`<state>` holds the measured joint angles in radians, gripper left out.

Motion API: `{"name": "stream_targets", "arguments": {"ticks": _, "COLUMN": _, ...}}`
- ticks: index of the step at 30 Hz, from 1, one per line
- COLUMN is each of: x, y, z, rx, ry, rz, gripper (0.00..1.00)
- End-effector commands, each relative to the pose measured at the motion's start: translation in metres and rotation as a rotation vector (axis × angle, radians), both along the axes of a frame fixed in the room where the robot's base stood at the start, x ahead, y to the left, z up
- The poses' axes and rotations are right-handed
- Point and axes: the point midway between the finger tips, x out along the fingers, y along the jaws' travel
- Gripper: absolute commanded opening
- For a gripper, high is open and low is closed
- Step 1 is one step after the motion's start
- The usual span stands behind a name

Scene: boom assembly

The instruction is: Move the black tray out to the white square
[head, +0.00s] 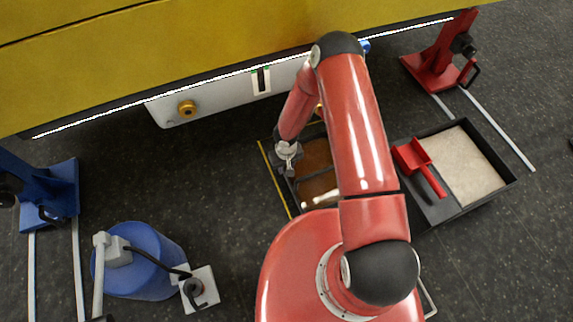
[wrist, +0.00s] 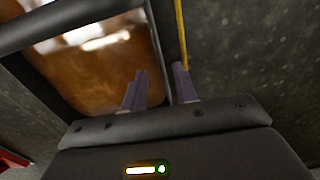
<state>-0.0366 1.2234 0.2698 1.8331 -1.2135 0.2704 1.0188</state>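A black tray (head: 289,193) with brown, shiny contents lies on the floor, partly hidden under my arm. It also shows in the wrist view (wrist: 70,17), its dark rim around the brown surface. My gripper (head: 290,170) is at the tray's left edge. In the wrist view my gripper (wrist: 160,80) has its fingers apart, one on the inner side of the tray's wall and one on the outer side, with gaps beside the wall. Part of a white outline (head: 429,297) shows at lower right behind my body; I cannot tell whether it is the white square.
A yellow floor line (head: 273,178) runs along the tray's left side. Another black tray (head: 508,181) with pale sand and a red scoop (head: 417,163) is at right. A yellow machine (head: 150,55) spans the back. A blue drum (head: 140,265) stands lower left; the floor between is clear.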

Motion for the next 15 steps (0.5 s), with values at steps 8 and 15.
{"name": "stream_targets", "arguments": {"ticks": 8, "x": -0.001, "y": 0.0, "z": -0.041, "rx": -0.001, "ry": 0.003, "rz": 0.001, "gripper": 0.29}}
{"name": "stream_targets", "arguments": {"ticks": 15, "x": -0.001, "y": 0.0, "z": -0.069, "rx": -0.001, "ry": 0.002, "rz": 0.001, "gripper": 0.29}}
